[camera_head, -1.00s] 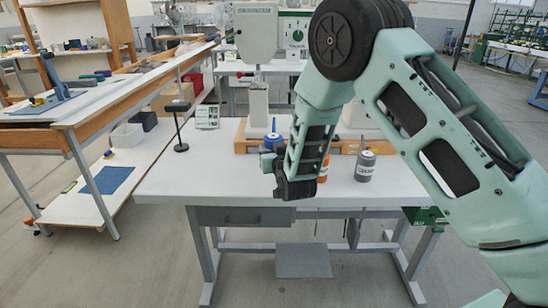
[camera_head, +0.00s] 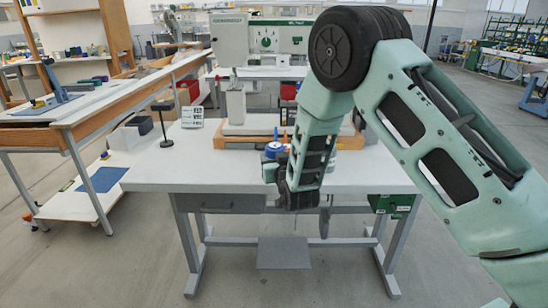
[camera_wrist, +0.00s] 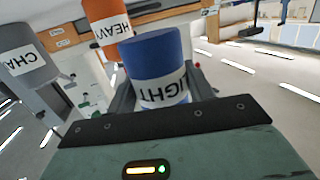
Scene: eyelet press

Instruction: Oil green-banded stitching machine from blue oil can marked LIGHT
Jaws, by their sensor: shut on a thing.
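The blue oil can (camera_wrist: 155,55) marked LIGHT stands between the fingers of my gripper (camera_wrist: 163,90) in the wrist view. My gripper is shut on it. In the head view the can (camera_head: 273,149) shows just left of my arm, above the white table; its lower part is hidden by the gripper. I cannot tell whether its base touches the tabletop. The white stitching machine (camera_head: 229,42) with a green band along its top stands at the back of the table, behind the can. My arm covers part of its right side.
An orange can (camera_wrist: 105,25) marked HEAVY and a grey can (camera_wrist: 30,65) stand beyond the blue can in the wrist view. A small sign (camera_head: 192,117) and a black stand (camera_head: 164,125) are at the table's left. The front left tabletop (camera_head: 190,170) is clear.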

